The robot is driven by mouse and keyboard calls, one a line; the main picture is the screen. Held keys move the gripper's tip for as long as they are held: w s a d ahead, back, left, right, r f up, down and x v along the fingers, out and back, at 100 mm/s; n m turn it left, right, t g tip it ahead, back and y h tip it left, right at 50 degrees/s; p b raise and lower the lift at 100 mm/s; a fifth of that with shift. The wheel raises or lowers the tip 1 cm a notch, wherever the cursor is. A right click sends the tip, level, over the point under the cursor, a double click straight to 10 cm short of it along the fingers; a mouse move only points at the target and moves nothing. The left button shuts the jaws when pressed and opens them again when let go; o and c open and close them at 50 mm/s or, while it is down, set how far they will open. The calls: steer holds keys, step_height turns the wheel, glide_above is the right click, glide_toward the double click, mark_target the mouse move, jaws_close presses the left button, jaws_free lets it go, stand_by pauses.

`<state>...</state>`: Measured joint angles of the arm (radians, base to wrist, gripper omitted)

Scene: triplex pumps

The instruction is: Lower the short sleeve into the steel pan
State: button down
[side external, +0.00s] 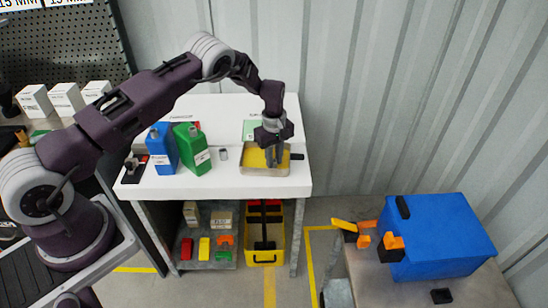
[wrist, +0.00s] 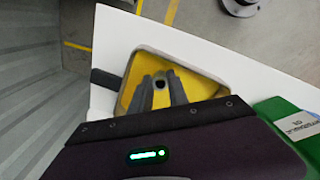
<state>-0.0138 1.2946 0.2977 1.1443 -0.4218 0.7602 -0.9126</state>
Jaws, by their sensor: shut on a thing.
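The steel pan (side external: 245,172) is a shallow, rounded tray with a yellow inside and a dark handle, near the right end of the white bench. It also shows in the wrist view (wrist: 126,103). My gripper (side external: 275,162) points down over the pan. In the wrist view its two grey fingers (wrist: 161,90) are shut on the short sleeve (wrist: 160,83), which shows as a small grey ring with a dark bore between the fingertips. The sleeve is mostly hidden in the side view. I cannot tell whether it touches the pan floor.
A small grey cylinder (side external: 223,154) stands left of the pan. A green jug (side external: 193,148) and a blue jug (side external: 162,148) stand farther left. A green card (side external: 250,128) lies behind the pan. The bench's front right is clear. A blue box (side external: 440,238) sits on a separate table.

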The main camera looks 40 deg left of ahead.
steer(key=shift+f, duration=0.2)
steer(key=c, duration=1.2)
jaws_free()
step_height(320, 180, up, 16)
steer(key=s+d+m, duration=0.1)
steer(key=s+d+r+m+t+h, duration=0.1)
steer(key=s+d+r+m, duration=0.15)
steer(key=s+r, duration=0.5)
steer(key=s+d+r+m+t, duration=0.2)
steer(key=s+r+m, duration=0.15)
steer(key=r, duration=0.75)
steer(key=s+r+m+t, duration=0.1)
steer(key=s+m, duration=0.1)
steer(key=s, duration=0.6)
steer(key=s+d+m, duration=0.1)
steer(key=s+m, duration=0.2)
steer(key=s, duration=0.6)
steer(key=s+d+r+m+t+y, duration=0.1)
steer(key=s+m, duration=0.2)
steer(key=s, duration=0.5)
steer(key=shift+s+d+r+t, duration=0.25)
steer(key=shift+s+r+t, duration=0.05)
steer(key=shift+s+r, duration=0.1)
